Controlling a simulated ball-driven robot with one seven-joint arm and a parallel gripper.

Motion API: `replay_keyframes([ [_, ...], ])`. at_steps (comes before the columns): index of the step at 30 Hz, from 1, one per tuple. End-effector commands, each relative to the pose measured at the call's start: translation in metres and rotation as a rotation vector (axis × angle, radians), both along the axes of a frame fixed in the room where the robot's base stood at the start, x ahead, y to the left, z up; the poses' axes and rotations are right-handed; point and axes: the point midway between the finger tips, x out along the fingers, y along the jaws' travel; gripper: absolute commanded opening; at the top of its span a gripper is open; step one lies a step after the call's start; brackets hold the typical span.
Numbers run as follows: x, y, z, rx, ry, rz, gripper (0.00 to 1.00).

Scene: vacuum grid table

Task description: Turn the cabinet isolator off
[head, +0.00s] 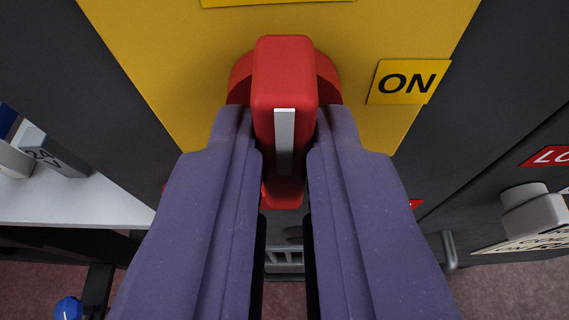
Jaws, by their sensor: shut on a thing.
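The cabinet isolator is a red rotary handle (284,75) with a white pointer stripe, mounted on a yellow plate (170,60). Its round red base shows behind the handle. The stripe runs up and down in the head view. A yellow label reading "ON" (408,82) is to the right of the handle. My gripper (284,150) has its two purple fingers on either side of the handle's grip, shut on it. The fingers hide parts of the lower base and plate. Any "OFF" label is not seen.
Dark cabinet panels flank the plate. At right are a white knob-like part (534,212), a red label (548,156) and a grey pull handle (449,251).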

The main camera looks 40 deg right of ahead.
Motion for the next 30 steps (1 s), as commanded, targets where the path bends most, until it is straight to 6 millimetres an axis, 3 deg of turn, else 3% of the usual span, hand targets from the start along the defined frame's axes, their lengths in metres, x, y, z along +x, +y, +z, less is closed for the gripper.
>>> replay_keyframes([
  [20, -0.0001, 0.0009, -0.0022, -0.042, 0.055, 0.001, 0.00],
  [21, -0.0001, 0.0009, -0.0023, -0.042, 0.055, 0.001, 0.17],
  [24, -0.0001, 0.0009, -0.0020, -0.042, 0.054, 0.000, 0.40],
  [30, 0.0003, 0.0005, -0.0011, -0.042, 0.052, 0.001, 0.40],
])
